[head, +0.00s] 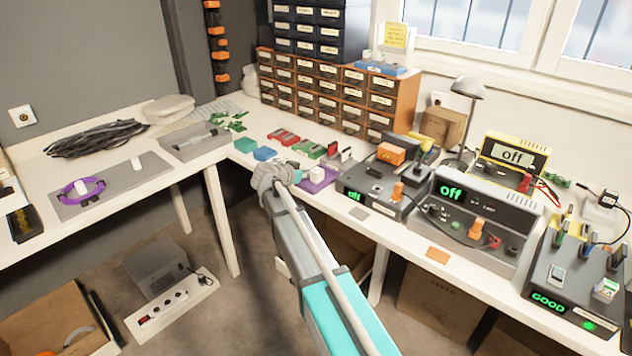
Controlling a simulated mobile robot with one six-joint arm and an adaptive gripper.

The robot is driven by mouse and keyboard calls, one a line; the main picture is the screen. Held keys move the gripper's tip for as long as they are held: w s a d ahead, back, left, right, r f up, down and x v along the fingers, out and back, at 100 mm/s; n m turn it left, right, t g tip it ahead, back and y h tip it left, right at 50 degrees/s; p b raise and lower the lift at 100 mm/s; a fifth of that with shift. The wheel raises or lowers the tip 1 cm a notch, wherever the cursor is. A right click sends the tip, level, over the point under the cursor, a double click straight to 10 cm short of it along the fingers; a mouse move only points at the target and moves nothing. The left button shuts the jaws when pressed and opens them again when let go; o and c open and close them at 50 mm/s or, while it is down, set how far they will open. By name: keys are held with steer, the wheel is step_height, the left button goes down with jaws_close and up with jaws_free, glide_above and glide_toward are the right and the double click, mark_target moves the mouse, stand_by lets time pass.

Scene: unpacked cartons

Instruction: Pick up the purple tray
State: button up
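The purple tray (322,183) lies on the white workbench near its front edge, in the middle of the head view. A small white block shows on or just behind it. My arm reaches up from the bottom of the view, and my gripper (284,174) is at the tray's left side, partly overlapping it in the picture. The fingers are small and mostly hidden by the wrist, so I cannot tell whether they are open or touch the tray.
Blue, red and green trays (266,154) lie behind and left of the gripper. A grey device with a green display (372,190) stands close to the right. Drawer cabinets (335,95) stand at the back. A purple strap (82,190) lies on the left table.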

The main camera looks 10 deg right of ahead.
jaws_close()
steer(key=shift+r, duration=0.1)
step_height(320, 180, up, 3)
steer(key=p, duration=0.3)
steer(key=shift+r, duration=0.1)
steer(key=s+d+r+p, duration=0.1)
steer(key=s+r+p, duration=0.8)
steer(key=s, duration=0.5)
steer(key=shift+r+p, duration=0.3)
steer(key=shift+p, duration=0.2)
steer(key=shift+d, duration=0.1)
step_height(320, 180, up, 13)
steer(key=p, duration=1.2)
steer(key=shift+f+p, duration=0.15)
steer(key=shift+p, duration=0.25)
